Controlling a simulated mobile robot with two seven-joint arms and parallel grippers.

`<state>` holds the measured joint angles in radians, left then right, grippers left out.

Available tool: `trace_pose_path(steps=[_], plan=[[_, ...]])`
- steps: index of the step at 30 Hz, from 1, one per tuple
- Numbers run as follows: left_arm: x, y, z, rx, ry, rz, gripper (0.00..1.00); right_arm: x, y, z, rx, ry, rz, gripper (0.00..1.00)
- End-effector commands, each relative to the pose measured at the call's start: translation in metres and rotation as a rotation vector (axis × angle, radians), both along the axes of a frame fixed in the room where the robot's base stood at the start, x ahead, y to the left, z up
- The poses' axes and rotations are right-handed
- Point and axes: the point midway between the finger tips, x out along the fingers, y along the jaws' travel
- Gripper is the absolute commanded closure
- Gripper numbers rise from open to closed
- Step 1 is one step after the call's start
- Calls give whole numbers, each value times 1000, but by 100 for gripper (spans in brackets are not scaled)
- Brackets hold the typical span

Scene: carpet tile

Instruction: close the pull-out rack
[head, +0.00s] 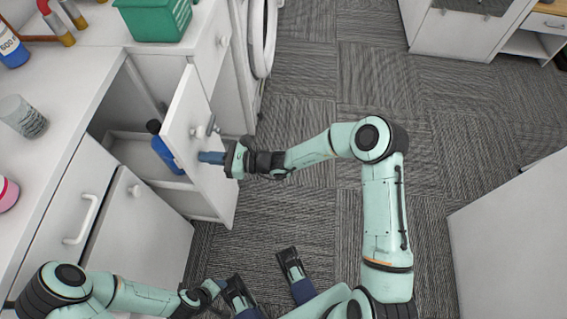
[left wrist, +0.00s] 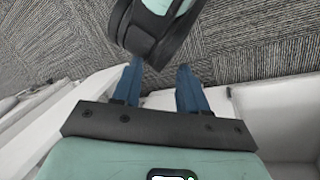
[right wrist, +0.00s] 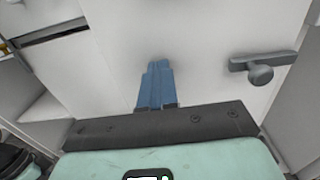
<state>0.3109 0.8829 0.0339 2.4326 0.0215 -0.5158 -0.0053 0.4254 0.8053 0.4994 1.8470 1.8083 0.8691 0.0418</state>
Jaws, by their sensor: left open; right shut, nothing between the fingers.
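The pull-out rack stands out from the white cabinet, with its tall white front panel (head: 187,115) well away from the cabinet face. A shallow tray behind the panel holds a blue bottle (head: 163,150) with a dark cap. My right gripper (head: 203,157) is shut and empty, its fingertips at the outer face of the front panel, beside the grey knob handle. In the right wrist view the fingers point at the panel (right wrist: 205,55), with the handle (right wrist: 262,68) to their right; contact is hard to tell. My left gripper (left wrist: 157,85) is open and empty, low near my base.
The white counter (head: 60,95) above holds a green basket (head: 153,20), a grey cup (head: 22,116) and a blue bottle. A round-doored appliance (head: 262,35) stands beyond the rack. Grey carpet (head: 300,95) is clear to the right; white furniture (head: 515,235) stands at far right.

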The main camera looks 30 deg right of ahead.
Motion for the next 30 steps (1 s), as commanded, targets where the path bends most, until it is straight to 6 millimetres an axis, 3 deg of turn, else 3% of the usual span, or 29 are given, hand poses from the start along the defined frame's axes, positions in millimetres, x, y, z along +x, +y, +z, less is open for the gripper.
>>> trace_pose_path(steps=[11,26,30], plan=[[18,9,-15,24,-48,20,57,40,62,-2,2,-2,3,100],[61,32,-45,80,-157,66,57,89,134,-3,1,-2,1,100],[42,33,-59,75,-97,64,57,99,147,-2,1,-1,0,100]])
